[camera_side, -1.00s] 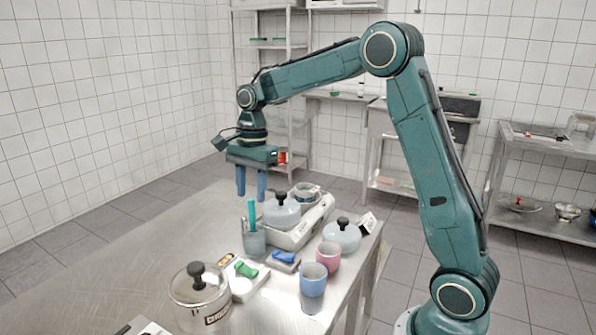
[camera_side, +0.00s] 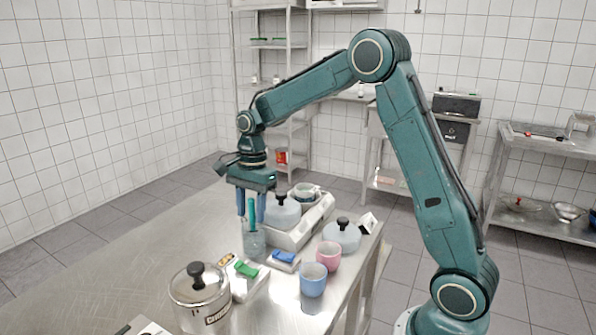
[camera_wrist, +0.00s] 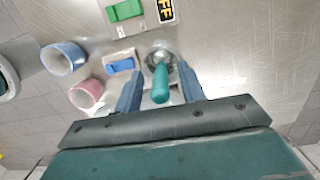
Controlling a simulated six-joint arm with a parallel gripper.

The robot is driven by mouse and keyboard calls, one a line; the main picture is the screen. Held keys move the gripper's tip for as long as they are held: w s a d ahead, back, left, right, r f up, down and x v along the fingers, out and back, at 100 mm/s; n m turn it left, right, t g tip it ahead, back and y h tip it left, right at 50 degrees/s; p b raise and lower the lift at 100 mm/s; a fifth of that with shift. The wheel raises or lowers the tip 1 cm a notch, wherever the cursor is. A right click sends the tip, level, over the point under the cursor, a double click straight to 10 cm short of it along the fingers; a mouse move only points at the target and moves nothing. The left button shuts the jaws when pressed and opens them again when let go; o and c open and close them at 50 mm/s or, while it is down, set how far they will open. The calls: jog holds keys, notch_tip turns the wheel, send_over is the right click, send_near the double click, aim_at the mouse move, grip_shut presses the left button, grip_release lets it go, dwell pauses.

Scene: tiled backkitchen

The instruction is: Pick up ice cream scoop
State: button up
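The ice cream scoop appears to be the teal-handled tool (camera_side: 252,214) standing upright in a grey cup (camera_side: 254,245); its head is hidden inside. In the wrist view the teal handle (camera_wrist: 160,84) points toward the camera, with the cup (camera_wrist: 160,54) around its base. My gripper (camera_side: 250,222) is lowered over the cup, fingers pointing down. In the wrist view my gripper (camera_wrist: 160,82) is open, with one blue finger on each side of the handle and a visible gap on both sides.
A lidded pot (camera_side: 283,212) on a white appliance stands close behind the cup. Another grey lidded pot (camera_side: 342,236), a pink cup (camera_side: 328,255), a blue cup (camera_side: 313,280) and a steel pot (camera_side: 200,297) stand nearby. The left of the table (camera_side: 150,260) is clear.

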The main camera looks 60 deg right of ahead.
grip_shut()
jog(key=shift+r, duration=0.1)
dwell(0.3)
jog(key=shift+r, duration=4.95)
